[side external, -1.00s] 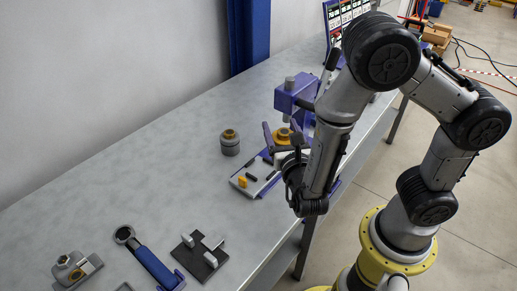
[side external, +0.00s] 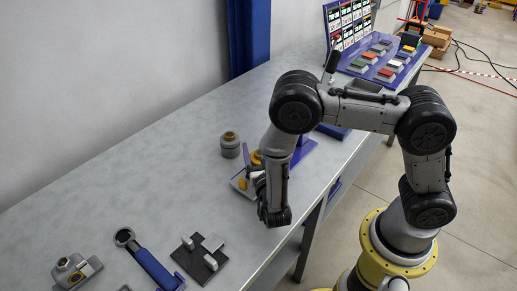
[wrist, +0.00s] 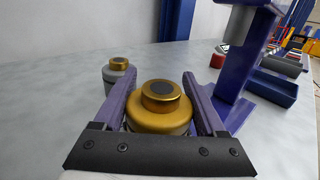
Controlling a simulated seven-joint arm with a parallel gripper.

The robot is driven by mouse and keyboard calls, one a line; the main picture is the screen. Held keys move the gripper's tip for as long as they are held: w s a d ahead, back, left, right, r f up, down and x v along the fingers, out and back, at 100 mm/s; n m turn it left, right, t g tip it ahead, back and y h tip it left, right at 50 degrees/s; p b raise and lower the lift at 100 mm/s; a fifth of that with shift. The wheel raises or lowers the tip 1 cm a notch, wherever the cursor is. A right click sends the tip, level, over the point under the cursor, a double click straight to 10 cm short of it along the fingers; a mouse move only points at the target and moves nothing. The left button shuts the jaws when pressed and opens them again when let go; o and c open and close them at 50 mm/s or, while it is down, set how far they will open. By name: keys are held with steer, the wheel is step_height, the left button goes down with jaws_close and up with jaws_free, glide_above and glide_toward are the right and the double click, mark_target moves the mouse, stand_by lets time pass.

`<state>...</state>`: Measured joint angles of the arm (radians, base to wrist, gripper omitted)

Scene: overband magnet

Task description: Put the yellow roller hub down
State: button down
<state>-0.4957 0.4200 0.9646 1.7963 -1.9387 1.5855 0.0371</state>
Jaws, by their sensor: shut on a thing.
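The yellow roller hub (wrist: 160,118) is gold-yellow with a raised round top and a dark centre. In the wrist view it sits between the two purple fingers of my gripper (wrist: 160,84), which is shut on it. In the side view only a small part of the hub (side external: 256,157) shows, because my arm hides most of it and the fingers. It is near the white plate (side external: 240,184) with a yellow piece on it. I cannot tell whether the hub's underside touches anything.
A grey hub with a gold top (side external: 230,146) stands close by on the bench; it also shows at left in the wrist view (wrist: 118,78). A purple press stand (wrist: 232,75) rises at right. A spanner-like tool (side external: 150,262) and black fixture (side external: 201,262) lie nearer.

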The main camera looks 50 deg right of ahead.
steer(key=shift+f, duration=0.15)
jaws_free()
